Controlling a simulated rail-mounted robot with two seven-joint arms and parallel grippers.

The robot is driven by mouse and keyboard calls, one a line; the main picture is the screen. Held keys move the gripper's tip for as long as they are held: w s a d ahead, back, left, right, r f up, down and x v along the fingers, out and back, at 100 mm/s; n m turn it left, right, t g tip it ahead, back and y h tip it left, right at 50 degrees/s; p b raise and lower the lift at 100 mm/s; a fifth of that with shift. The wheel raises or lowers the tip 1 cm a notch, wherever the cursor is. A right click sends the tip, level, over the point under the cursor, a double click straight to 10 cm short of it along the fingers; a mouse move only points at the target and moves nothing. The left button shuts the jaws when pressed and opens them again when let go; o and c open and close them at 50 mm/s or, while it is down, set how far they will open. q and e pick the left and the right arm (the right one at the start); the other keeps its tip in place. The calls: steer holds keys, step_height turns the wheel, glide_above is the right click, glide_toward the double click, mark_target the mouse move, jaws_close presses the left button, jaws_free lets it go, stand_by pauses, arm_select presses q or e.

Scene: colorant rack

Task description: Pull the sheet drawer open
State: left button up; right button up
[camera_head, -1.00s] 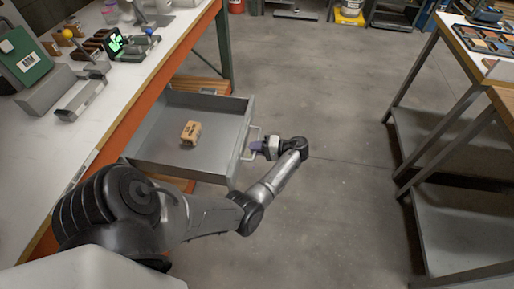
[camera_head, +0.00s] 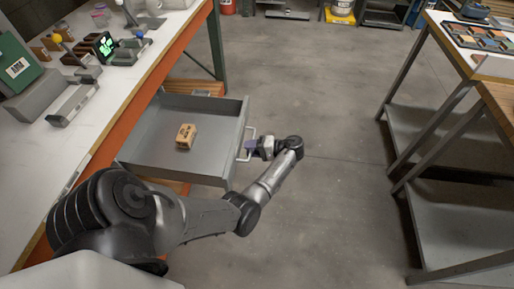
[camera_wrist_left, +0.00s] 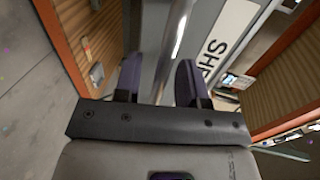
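The grey sheet drawer (camera_head: 160,165) sticks out from under the workbench with its inside in view. Its bar handle (camera_head: 248,140) is on the front face. A small tan box (camera_head: 186,136) lies inside the drawer. My left gripper (camera_head: 249,147) is at the handle. In the left wrist view, the two dark fingers (camera_wrist_left: 158,80) stand apart on either side of the handle bar (camera_wrist_left: 172,45), with narrow gaps visible. A white label (camera_wrist_left: 222,38) with partly cut-off letters shows on the drawer front. My right gripper is not in view.
The white-topped workbench (camera_head: 110,80) with an orange edge holds a green case (camera_head: 18,68) and small devices. Clear concrete floor (camera_head: 335,190) lies right of the drawer. A metal table with a lower shelf (camera_head: 455,215) stands at the right.

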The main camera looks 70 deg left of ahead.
arm_select(q)
steer(key=v, duration=1.3)
steer(key=shift+w+d, duration=0.2)
steer(key=shift+w, duration=0.1)
steer(key=shift+r, duration=0.1)
